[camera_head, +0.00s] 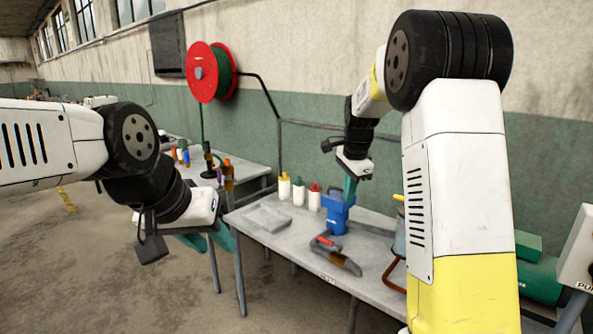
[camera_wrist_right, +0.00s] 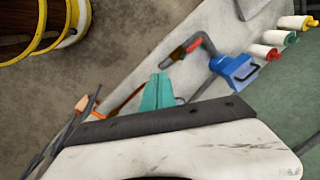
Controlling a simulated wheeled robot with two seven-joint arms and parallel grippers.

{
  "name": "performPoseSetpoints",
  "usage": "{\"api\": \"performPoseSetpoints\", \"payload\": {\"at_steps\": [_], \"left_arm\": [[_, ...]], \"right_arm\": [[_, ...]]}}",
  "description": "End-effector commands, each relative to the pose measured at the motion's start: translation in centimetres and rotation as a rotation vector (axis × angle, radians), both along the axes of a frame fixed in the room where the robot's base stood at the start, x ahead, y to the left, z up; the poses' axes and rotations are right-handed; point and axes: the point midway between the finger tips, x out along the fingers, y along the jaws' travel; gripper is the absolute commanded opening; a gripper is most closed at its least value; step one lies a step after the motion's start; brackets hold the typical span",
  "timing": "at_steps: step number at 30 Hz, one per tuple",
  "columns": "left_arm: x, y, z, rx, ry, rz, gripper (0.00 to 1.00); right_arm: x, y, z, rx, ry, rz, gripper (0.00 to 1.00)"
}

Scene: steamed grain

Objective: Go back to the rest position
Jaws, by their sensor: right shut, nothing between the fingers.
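My left gripper (camera_head: 210,240) hangs at the left of the head view, in front of the grey table's left end. Its teal fingers look spread apart with nothing between them. My right gripper (camera_head: 350,188) is over the table, above or in front of the blue vise-like block (camera_head: 337,215). Its teal fingers are shut and empty, as the right wrist view (camera_wrist_right: 157,93) also shows. In that view the blue block (camera_wrist_right: 234,70) is apart from the fingers.
The grey table (camera_head: 285,240) holds a flat grey slab (camera_head: 266,217), bottles with yellow, green and red caps (camera_head: 299,192), and a dark bent tool with a red part (camera_head: 336,254). A second table (camera_head: 247,172) with bottles stands behind. Open floor (camera_head: 110,280) lies left.

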Motion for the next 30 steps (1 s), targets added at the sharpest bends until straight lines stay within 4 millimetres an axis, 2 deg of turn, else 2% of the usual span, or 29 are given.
{"api": "performPoseSetpoints", "payload": {"at_steps": [1,3,9,13,18,21,24,30], "left_arm": [[0.0,0.0,0.0,0.0,0.0,0.0,0.36],[0.0,0.0,0.0,0.0,0.0,0.0,0.36],[0.0,0.0,0.0,0.0,0.0,0.0,0.36],[0.0,0.0,0.0,0.0,0.0,0.0,0.36],[0.0,0.0,0.0,0.0,0.0,0.0,0.36],[0.0,0.0,0.0,0.0,0.0,0.0,0.36],[0.0,0.0,0.0,0.0,0.0,0.0,0.36],[0.0,0.0,0.0,0.0,0.0,0.0,0.36]], "right_arm": [[-2.0,-0.5,1.5,0.023,-0.02,0.061,0.0],[-4.7,-0.7,3.1,0.039,-0.049,0.166,0.0],[-12.9,-0.9,6.6,0.031,-0.163,0.478,0.0],[-18.5,-0.6,7.8,-0.023,-0.249,0.682,0.0],[-25.2,-0.1,7.9,-0.148,-0.345,0.932,0.0],[-28.1,0.1,7.2,-0.224,-0.38,1.044,0.0],[-30.0,0.2,6.6,-0.284,-0.4,1.121,0.0],[-31.3,0.4,6.0,-0.33,-0.408,1.18,0.0]]}}
